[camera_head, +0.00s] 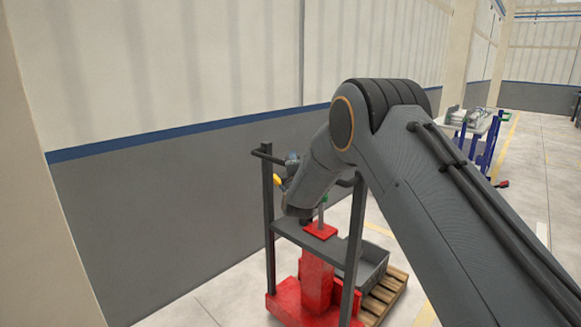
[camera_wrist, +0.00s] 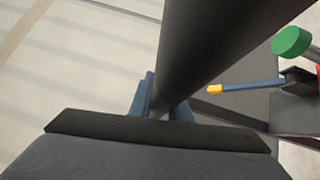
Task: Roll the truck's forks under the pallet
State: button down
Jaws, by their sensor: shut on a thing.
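The truck has a red base and mast (camera_head: 317,283) and a dark upright frame with a handle bar on top, in the head view. The wooden pallet (camera_head: 388,293) lies on the floor at the truck's right and far side, partly behind its frame. The truck's forks are hidden, so I cannot tell where they sit against the pallet. In the wrist view my gripper (camera_wrist: 163,103) has its blue fingers closed around a thick dark bar (camera_wrist: 205,50), the truck's handle. My arm hides most of the gripper in the head view.
A grey bin (camera_head: 372,268) sits over the pallet. In the wrist view a blue lever with a yellow tip (camera_wrist: 215,89) and a green knob (camera_wrist: 291,41) are close by. The wall (camera_head: 170,215) runs along the left. A blue-framed cart (camera_head: 480,140) stands farther back.

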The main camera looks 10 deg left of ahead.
jog(key=shift+w+d+f, duration=0.1)
jog(key=shift+w+d, duration=0.4)
jog(key=shift+d, duration=0.1)
jog(key=c, duration=1.6)
grip_release()
jog(key=shift+c, duration=0.2)
jog(key=v, duration=0.8)
jog(key=shift+a+b, duration=0.25)
jog(key=shift+b, duration=0.05)
